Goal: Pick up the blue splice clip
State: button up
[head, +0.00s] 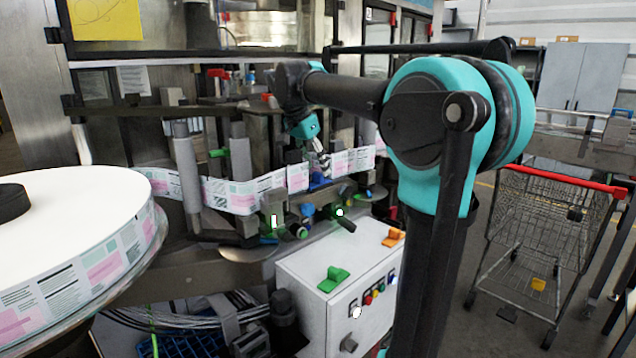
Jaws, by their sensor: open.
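A blue piece (319,181), likely the blue splice clip, shows small beside the printed label web on the labeller. My gripper (322,169) points down just above it, at the end of my teal and black arm. The gripper is open. The fingertips are small and close to the blue piece in the picture, and I cannot tell whether they touch it or stand around it. Part of the blue piece is hidden by the gripper and the machine parts.
A green clip (333,279) and an orange clip (393,238) lie on the white control box (310,262). The label web (232,195) runs past rollers from the large reel (80,215) at left. A shopping cart (548,225) stands at right.

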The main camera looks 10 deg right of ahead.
jog(key=shift+x, duration=1.15)
grip_shut()
jog(key=shift+r, duration=0.15)
